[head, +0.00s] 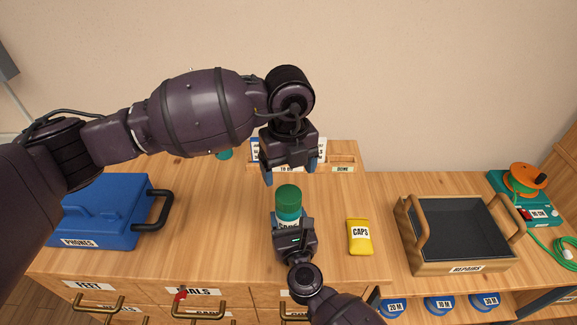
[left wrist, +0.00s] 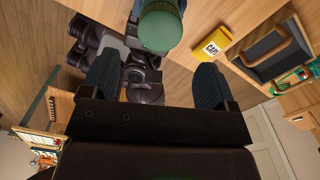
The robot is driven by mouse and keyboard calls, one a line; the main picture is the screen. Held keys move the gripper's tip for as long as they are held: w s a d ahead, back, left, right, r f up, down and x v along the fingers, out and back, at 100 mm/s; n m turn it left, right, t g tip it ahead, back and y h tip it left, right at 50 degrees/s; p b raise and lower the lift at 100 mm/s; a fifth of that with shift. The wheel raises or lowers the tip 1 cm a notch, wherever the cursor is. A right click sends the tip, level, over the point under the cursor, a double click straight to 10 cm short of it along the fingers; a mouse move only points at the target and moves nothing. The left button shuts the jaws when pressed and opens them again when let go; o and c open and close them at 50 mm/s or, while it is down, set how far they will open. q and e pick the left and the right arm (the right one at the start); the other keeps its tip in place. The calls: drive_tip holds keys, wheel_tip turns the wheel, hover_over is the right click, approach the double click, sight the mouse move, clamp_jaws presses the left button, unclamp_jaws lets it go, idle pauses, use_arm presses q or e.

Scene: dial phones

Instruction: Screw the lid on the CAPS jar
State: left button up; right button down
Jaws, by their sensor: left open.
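The CAPS jar (head: 289,213) is teal with a label, mostly hidden behind my right gripper. A dark green lid (head: 288,194) sits on its top; I cannot tell how tight it is. The lid also shows in the left wrist view (left wrist: 161,27), beyond and between the fingers. My left gripper (head: 291,175) is open and empty, pointing down above the lid, apart from it. My right gripper (head: 293,228) comes from the front, its jaws at the jar's lower body, and appears shut on it. It also shows in the left wrist view (left wrist: 128,68).
A yellow CAPS packet (head: 360,237) lies right of the jar. A wooden REPAIRS tray (head: 459,262) stands farther right, a blue PHONES case (head: 104,212) at left. A wooden rack (head: 343,163) is behind. Drawers run below the counter's front edge.

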sight(288, 193)
use_arm(q)
drive_tip(key=shift+f, duration=4)
drive_tip(key=shift+c, duration=0.3)
